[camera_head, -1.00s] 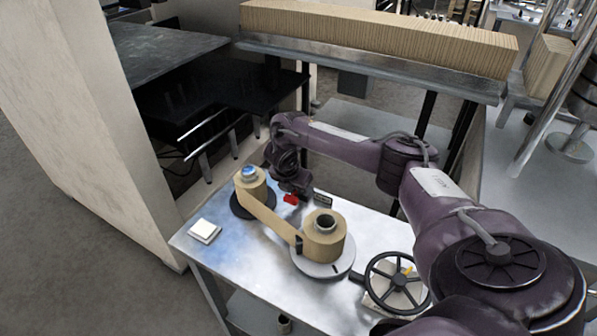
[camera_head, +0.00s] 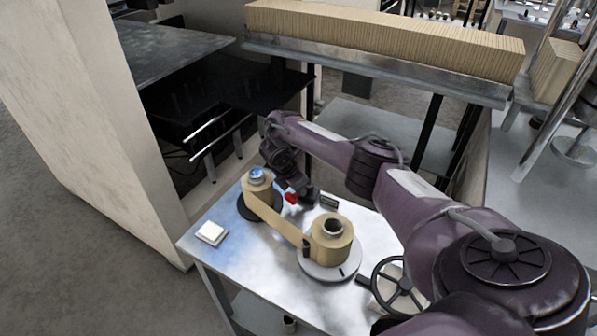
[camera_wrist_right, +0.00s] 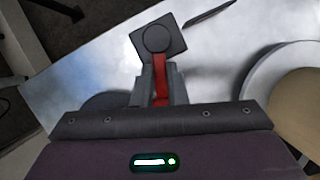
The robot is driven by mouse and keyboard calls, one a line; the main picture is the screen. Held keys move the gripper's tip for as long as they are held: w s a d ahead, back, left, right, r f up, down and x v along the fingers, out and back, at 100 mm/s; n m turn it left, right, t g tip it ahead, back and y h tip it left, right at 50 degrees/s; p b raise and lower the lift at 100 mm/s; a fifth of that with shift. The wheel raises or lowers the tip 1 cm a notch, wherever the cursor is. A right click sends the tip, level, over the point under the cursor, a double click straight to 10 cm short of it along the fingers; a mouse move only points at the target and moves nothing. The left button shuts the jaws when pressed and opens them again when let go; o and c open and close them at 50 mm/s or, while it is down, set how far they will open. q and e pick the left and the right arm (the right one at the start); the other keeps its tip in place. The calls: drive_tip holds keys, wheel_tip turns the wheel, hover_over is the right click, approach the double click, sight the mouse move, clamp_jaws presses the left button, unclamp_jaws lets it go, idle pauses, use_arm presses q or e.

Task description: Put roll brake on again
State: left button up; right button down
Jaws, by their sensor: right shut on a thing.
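The red brake lever (camera_wrist_right: 160,78) stands up from a dark square mount with a round boss (camera_wrist_right: 157,38) in the right wrist view. Its red part also shows in the head view (camera_head: 291,198), between the two paper rolls. My right gripper (camera_wrist_right: 161,88) is shut on the lever, with a finger on each side of it. The large kraft roll (camera_head: 330,246) sits on a grey round plate. A paper web runs from it to the smaller roll (camera_head: 258,184) with a blue top. My left gripper is not in view.
A black handwheel (camera_head: 398,284) stands at the table's right, near my right arm. A white square block (camera_head: 211,232) lies at the table's left edge. A dark small plate (camera_head: 329,202) lies just right of the lever. A long stack of brown board (camera_head: 380,38) is behind.

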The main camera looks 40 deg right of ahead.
sight(290, 195)
drive_tip(key=shift+w+r, duration=0.1)
drive_tip(key=shift+w, duration=0.05)
drive_tip(key=c, duration=1.4)
unclamp_jaws()
drive_tip(key=shift+c, duration=0.2)
drive_tip(key=shift+v, duration=1.15)
drive_tip(key=p+v, duration=0.3)
drive_tip(key=v, duration=0.1)
drive_tip(key=shift+r, duration=0.35)
drive_tip(key=shift+a+r+p, duration=0.25)
drive_tip(key=shift+r+p, duration=0.15)
drive_tip(key=shift+p, duration=0.2)
drive_tip(key=shift+f, duration=0.1)
